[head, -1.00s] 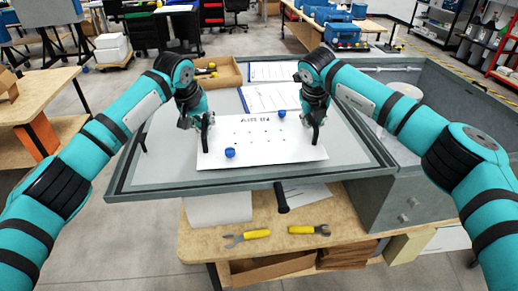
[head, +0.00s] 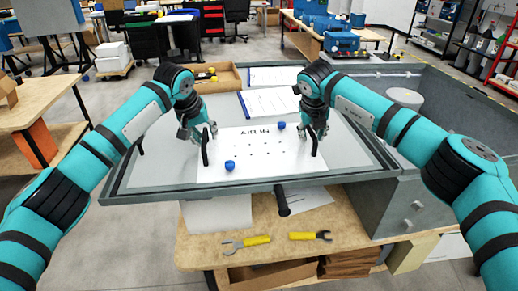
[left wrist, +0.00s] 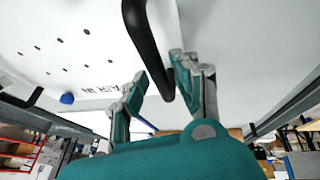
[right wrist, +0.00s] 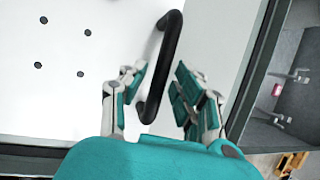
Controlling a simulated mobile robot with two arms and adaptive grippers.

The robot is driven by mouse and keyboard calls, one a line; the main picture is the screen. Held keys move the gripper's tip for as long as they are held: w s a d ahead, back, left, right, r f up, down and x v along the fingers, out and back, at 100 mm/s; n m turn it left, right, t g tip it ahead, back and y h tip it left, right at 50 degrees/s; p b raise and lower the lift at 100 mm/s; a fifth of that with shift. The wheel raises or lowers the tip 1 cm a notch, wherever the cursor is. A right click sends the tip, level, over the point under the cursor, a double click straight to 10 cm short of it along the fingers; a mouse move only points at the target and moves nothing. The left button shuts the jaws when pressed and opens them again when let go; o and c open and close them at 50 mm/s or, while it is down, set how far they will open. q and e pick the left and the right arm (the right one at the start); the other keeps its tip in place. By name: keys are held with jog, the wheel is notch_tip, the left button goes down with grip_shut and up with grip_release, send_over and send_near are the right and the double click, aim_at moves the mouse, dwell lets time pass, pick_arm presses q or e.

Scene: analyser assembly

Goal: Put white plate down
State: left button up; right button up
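The white plate (head: 262,168) lies flat on the grey framed panel (head: 160,168), with "AIR IN" lettering, small holes and two blue knobs (head: 230,166) (head: 281,125). A black handle stands at each side, the left handle (head: 205,152) and the right handle (head: 314,147). My left gripper (head: 203,131) is at the left handle; in the left wrist view its fingers are apart, with the handle (left wrist: 148,45) between them and a gap. My right gripper (head: 317,130) is at the right handle; in the right wrist view its fingers are spread either side of the handle (right wrist: 160,70).
Printed sheets (head: 270,101) and a wooden tray (head: 222,77) lie behind the plate. A grey housing (head: 410,205) stands at the right. Two yellow-handled tools (head: 305,236) lie on the wooden bench (head: 190,250) below the panel's front edge.

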jog(key=shift+s+r, duration=0.1)
jog(key=shift+r, duration=0.1)
pick_arm(q)
jog(key=v, duration=1.1)
jog(key=shift+s+r, duration=0.2)
jog(key=shift+r, duration=0.15)
pick_arm(e)
jog(key=v, duration=1.1)
jog(key=shift+r, duration=0.35)
pick_arm(q)
jog(key=shift+d, duration=0.1)
pick_arm(e)
jog(key=shift+s+f, duration=0.1)
